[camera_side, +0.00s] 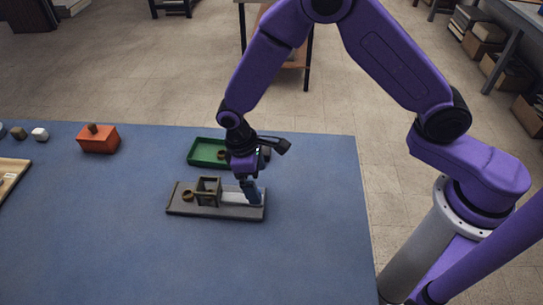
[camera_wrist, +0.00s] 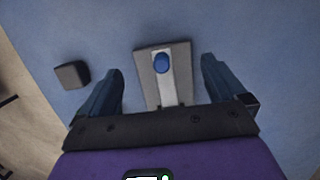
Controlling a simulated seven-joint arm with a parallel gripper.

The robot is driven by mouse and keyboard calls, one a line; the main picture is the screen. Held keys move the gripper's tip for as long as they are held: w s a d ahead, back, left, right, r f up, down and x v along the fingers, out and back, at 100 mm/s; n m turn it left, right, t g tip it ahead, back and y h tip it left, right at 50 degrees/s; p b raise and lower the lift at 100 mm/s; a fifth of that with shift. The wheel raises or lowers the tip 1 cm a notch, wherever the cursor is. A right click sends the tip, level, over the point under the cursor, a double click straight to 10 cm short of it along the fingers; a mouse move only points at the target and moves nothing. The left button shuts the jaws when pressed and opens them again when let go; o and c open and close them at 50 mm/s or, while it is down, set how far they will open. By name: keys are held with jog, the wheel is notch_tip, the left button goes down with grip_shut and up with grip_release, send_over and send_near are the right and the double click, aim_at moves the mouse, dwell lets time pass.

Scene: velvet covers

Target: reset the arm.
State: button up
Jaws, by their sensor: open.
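My purple gripper (camera_side: 250,190) points down over the right end of a grey board (camera_side: 215,211) on the blue table. In the wrist view, the two dark blue fingers of my gripper (camera_wrist: 160,80) stand wide apart with nothing gripped. Between them in that view shows the board (camera_wrist: 147,72), with a pale strip (camera_wrist: 166,90) and a round blue knob (camera_wrist: 162,63). I cannot tell how high the fingertips are above the board. In the side view, the board carries a small brown open frame (camera_side: 208,191) and a brown ring (camera_side: 187,196).
A green tray (camera_side: 198,160) stands just behind the board. A dark block (camera_wrist: 72,75) lies left of my fingers in the wrist view. The table's front middle is clear.

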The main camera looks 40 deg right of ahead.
jog(key=s+d+r+n+t+y, duration=0.1)
jog(key=s+d+r, duration=0.35)
jog(key=r, duration=0.25)
jog(key=s+d+r+n, duration=0.1)
jog(key=s+d+r, duration=0.2)
jog(key=s+r, duration=0.25)
jog(key=s+d+r+n+y, duration=0.1)
jog(key=s+d+r, duration=0.5)
jog(key=s+d, duration=0.5)
jog(key=shift+s+d+r+n+t, duration=0.15)
jog(key=shift+s+d+n+t, duration=0.2)
jog(key=shift+s, duration=0.25)
